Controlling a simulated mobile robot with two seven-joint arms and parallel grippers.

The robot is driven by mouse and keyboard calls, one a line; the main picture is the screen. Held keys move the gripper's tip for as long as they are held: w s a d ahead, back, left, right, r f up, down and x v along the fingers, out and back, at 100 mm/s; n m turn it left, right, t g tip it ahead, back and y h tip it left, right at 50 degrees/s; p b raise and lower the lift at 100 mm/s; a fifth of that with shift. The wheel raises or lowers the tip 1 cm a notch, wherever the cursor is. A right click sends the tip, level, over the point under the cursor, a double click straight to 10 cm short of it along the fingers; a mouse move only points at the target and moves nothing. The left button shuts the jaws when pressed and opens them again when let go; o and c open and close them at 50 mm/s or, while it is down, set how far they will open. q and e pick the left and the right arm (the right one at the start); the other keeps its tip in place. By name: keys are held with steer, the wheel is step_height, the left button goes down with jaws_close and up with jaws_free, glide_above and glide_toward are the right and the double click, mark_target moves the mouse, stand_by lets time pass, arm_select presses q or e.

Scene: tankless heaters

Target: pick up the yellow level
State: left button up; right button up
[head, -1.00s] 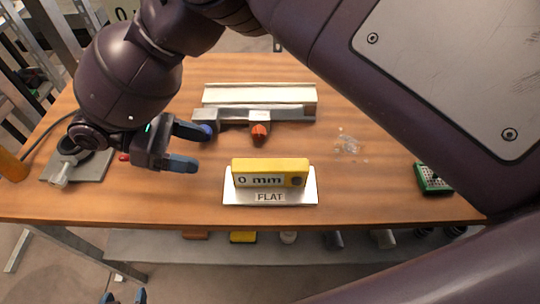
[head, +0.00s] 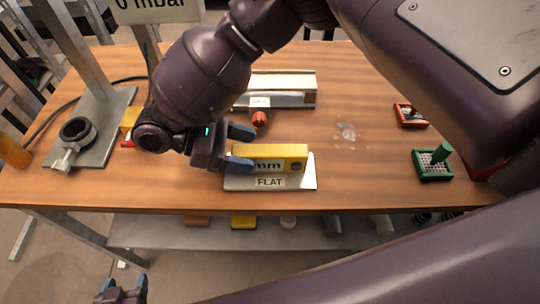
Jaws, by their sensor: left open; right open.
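My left gripper (head: 124,286) is open and empty, low at the bottom left, in front of the bench.
A metal fixture with a red knob (head: 259,118) lies behind the level. A grey stand (head: 97,150) with a ring clamp is at left. Green (head: 432,165) and red (head: 410,115) trays sit at right. Small clear bits (head: 346,132) lie mid-bench.

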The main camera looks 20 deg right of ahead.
steer(key=shift+d, duration=0.1)
steer(key=c, duration=1.1)
